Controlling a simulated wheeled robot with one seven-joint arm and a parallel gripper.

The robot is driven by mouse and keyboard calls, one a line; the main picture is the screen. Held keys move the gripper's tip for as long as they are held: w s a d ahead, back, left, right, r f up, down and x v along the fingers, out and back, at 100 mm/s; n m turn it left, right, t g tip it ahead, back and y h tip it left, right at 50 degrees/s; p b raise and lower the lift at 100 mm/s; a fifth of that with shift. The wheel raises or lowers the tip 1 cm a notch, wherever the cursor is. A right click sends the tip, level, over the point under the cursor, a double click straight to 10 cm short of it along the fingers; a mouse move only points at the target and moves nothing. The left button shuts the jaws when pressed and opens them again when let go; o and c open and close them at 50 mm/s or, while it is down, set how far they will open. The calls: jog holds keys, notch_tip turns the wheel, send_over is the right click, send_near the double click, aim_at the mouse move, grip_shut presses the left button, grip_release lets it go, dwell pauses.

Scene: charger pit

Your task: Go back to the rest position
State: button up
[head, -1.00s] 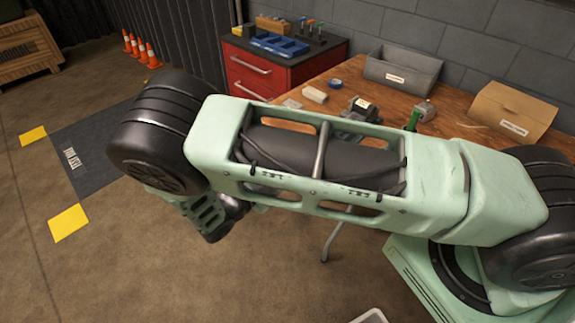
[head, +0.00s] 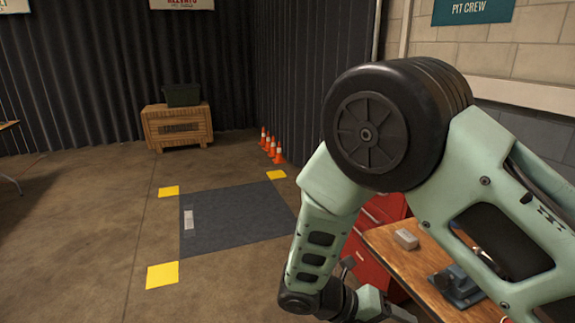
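My arm fills the right side of the head view, with its big black elbow joint high and its forearm hanging down to the wrist near the bottom edge. The wrist is in front of the workbench's near left part. My gripper's fingers do not show, so whether it is open, shut or holding anything is hidden. No object is visible in its grasp.
The wooden workbench (head: 391,240) at lower right bears a pale block (head: 405,239) and a grey vise-like device (head: 456,287). A red cabinet (head: 372,222) is partly behind my forearm. A dark floor mat (head: 238,228), orange cones (head: 271,147) and a wooden crate (head: 177,127) stand clear leftward.

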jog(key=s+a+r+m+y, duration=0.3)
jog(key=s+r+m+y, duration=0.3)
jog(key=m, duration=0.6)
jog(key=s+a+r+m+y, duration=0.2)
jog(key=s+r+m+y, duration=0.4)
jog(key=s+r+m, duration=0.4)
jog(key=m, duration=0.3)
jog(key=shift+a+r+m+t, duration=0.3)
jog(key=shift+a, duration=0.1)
